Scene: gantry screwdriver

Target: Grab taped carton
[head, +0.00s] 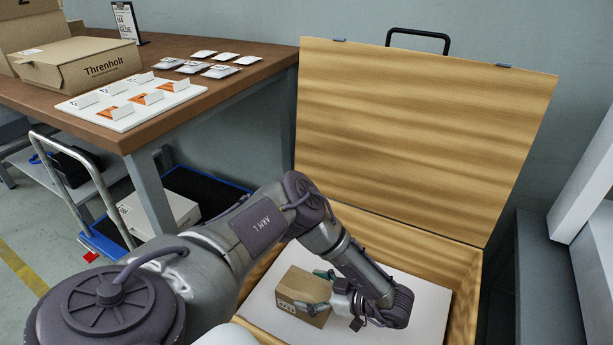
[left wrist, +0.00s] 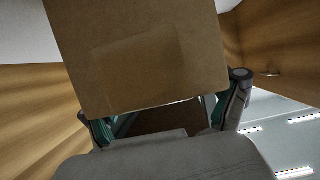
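The taped carton (head: 292,287) is a small brown box with a white label on its near side. It stands on the white floor of an open wooden crate, as far as I can tell. My left gripper (head: 316,291) reaches down into the crate, with one finger on each side of the carton. In the left wrist view the carton (left wrist: 140,60) fills the upper middle, with a paler tape patch on its face. The fingers (left wrist: 165,112) lie against its two sides with no gap showing, so the gripper looks shut on it. My right gripper is out of view.
The crate's raised lid (head: 410,130) stands behind, and its walls (head: 462,300) surround the gripper closely. A brown table (head: 235,82) at left holds a Threnholt box (head: 85,65), a white card tray (head: 135,112) and several small packets. A blue cart (head: 105,235) stands below.

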